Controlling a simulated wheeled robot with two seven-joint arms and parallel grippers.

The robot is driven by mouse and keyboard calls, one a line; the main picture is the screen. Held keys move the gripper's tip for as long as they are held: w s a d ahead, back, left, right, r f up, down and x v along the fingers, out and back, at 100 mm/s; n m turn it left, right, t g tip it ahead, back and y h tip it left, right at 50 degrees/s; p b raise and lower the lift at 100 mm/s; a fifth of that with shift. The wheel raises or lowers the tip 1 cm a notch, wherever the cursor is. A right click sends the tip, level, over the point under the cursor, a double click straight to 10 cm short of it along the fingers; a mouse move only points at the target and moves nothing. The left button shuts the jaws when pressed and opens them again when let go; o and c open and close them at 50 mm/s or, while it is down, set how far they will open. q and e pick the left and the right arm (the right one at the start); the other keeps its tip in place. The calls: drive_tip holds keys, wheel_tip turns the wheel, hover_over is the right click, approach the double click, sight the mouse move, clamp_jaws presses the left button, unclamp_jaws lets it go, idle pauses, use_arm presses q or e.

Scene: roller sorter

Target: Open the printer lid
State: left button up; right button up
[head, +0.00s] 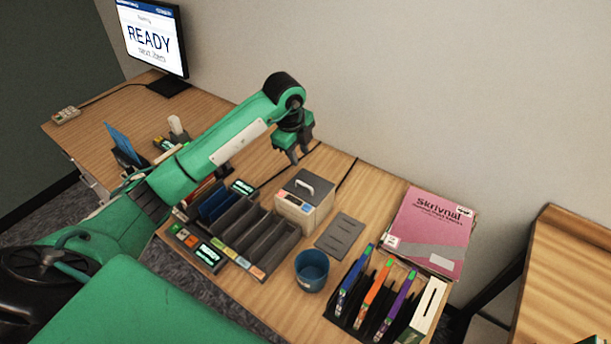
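The printer (295,211) is a light box with a small display on its front, standing on the wooden desk right of the slotted rack. Its lid (308,187) carries a grey handle and looks closed. My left gripper (298,156) points down above and behind the printer, a little left of the handle, and apart from it. Nothing shows between its fingers, and their gap is too small here to judge.
Left of the printer is a slotted rack (262,240) with coloured labels. A READY monitor (152,38) stands far left. The wall is close behind.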

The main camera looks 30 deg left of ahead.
use_arm(q)
drive_tip(key=p, duration=0.4)
approach(304, 184)
drive_tip(key=x, duration=0.6)
drive_tip(key=shift+x, duration=0.8)
drive_tip(key=shift+c, duration=0.2)
clamp_jaws()
